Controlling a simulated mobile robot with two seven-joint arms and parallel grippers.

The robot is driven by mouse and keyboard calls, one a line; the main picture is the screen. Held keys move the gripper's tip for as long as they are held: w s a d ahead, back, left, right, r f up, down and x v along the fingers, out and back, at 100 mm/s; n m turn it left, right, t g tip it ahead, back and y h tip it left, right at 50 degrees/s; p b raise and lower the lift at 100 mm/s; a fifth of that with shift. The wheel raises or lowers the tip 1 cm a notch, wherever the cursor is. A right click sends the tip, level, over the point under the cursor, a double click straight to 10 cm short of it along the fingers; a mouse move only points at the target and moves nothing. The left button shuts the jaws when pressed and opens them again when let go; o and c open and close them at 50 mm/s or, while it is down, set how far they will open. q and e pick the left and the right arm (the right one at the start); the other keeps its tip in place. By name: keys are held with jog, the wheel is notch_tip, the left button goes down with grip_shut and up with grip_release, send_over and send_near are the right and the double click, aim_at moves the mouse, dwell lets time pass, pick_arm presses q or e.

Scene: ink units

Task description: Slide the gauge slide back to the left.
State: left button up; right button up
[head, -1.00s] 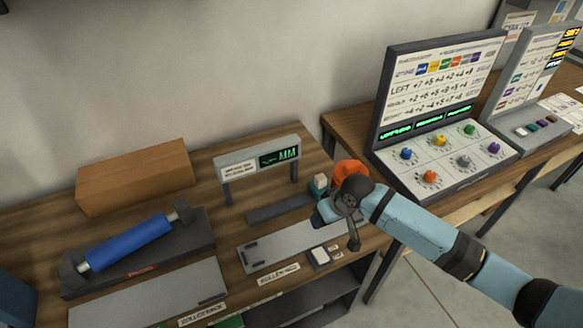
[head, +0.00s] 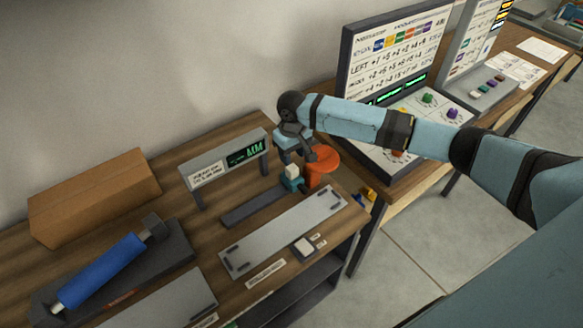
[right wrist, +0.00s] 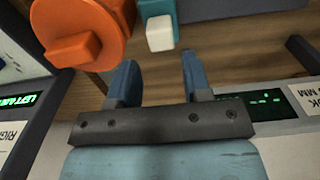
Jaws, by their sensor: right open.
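The gauge slide (head: 292,180), a teal block with a white cap, sits at the right end of a dark rail (head: 245,209) on the wooden bench. Its white cap (right wrist: 159,33) and teal body also show at the top of the right wrist view. My right gripper (head: 288,155) is just behind the slide in the head view. In the right wrist view its two blue fingers (right wrist: 158,68) are apart with nothing between them, pointing toward the slide without visibly touching it. My left gripper is not in view.
An orange round part (head: 323,160) stands close right of the slide. A gauge display (head: 228,160) on legs stands behind the rail. A grey plate (head: 285,230) lies in front. The rail left of the slide is clear. A button panel (head: 425,115) stands at right.

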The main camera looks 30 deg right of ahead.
aim_at(292, 167)
notch_tip(292, 167, down, 7)
jog(key=shift+w+f+p, duration=0.1)
jog(key=shift+f+p, duration=0.1)
jog(key=shift+p, duration=0.15)
grip_shut()
